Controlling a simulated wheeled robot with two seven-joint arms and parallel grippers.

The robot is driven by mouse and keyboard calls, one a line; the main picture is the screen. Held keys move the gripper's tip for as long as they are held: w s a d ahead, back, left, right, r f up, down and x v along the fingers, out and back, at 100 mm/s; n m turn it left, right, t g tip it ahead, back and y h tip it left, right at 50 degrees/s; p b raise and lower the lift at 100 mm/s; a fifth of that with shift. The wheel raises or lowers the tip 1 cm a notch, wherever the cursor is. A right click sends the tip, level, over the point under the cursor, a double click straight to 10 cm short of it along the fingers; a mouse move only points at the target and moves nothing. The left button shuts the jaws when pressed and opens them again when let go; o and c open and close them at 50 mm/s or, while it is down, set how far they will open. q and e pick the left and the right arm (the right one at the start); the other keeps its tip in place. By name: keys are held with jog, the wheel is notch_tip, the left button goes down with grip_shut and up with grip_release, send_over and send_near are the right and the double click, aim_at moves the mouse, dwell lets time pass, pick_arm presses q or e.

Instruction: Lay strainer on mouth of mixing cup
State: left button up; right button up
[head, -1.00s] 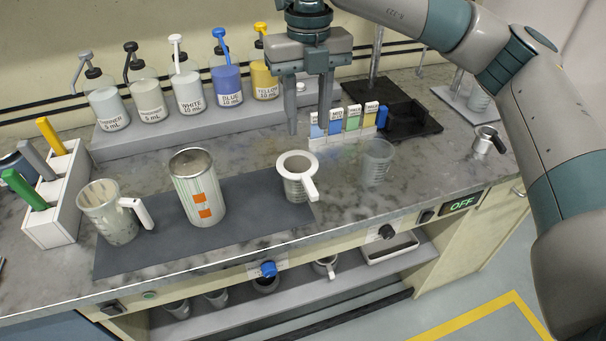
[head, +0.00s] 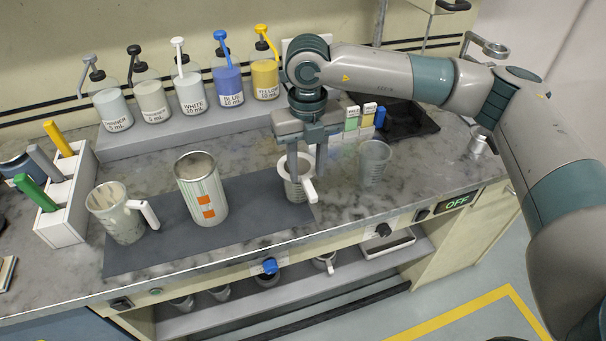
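The strainer (head: 308,190) has a white ring and a short white handle pointing towards the front right. Its ring lies on the mouth of a clear graduated cup (head: 294,191) on the dark mat. My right gripper (head: 307,176) points down over this cup with its fingers apart. One finger is in front of the ring's opening and the other is just right of the rim. I cannot tell whether either finger touches the ring. The gripper hides part of the ring's far side. My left gripper is out of view.
A striped can (head: 202,190) and a stained cup with a white handle (head: 120,222) stand to the left. A clear empty cup (head: 374,163) stands close on the right. Pump bottles (head: 190,92) line the back shelf. A pen holder (head: 64,222) is at the far left.

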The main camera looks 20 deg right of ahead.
aim_at(306, 179)
dwell(0.3)
jog(key=shift+a+f+p, duration=0.1)
jog(key=shift+f+p, duration=0.8)
jog(key=shift+p, duration=0.05)
notch_tip(306, 179, down, 2)
jog(key=shift+f+p, duration=0.1)
jog(key=shift+p, duration=0.4)
jog(key=shift+f, duration=0.6)
grip_shut()
